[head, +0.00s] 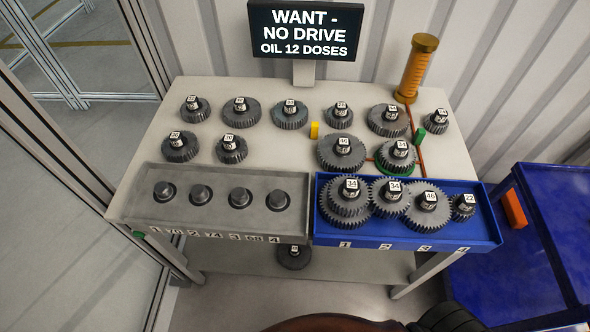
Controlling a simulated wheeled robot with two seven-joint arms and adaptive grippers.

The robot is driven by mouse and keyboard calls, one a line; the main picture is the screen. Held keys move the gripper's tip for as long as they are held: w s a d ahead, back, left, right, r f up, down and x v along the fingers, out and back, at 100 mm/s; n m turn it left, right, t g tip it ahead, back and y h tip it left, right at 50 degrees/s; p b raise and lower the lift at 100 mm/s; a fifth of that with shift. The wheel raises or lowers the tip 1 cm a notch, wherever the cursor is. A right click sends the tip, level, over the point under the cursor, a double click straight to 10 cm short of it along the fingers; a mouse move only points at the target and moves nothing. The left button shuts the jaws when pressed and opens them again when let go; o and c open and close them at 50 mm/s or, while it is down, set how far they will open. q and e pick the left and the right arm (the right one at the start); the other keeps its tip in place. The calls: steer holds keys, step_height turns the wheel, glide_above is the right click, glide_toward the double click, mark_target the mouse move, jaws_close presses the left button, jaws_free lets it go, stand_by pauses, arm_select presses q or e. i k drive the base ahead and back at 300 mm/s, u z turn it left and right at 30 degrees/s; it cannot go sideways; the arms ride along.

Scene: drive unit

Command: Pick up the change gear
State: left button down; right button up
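Several grey change gears with dark hubs and white number tags stand on the table, such as a back-left gear (195,112), a middle gear (290,117), and a large gear (341,155). A gear (396,158) to its right has green under it. More gears, such as a large one (426,212), sit in the blue tray (400,238); the left ones look overlapped. Another gear (294,259) lies on the lower shelf. Which gear the task means cannot be told. Neither gripper shows in the head view.
A grey tray (222,228) at front left holds several round pegs. A display (304,30) reads "WANT - NO DRIVE OIL 12 DOSES". An orange cylinder (415,72) stands at back right. A blue cart (525,245) is right of the table. Small yellow (315,130) and green (419,136) blocks stand among the gears.

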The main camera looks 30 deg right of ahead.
mark_target(389, 198)
steer(key=z, duration=1.6)
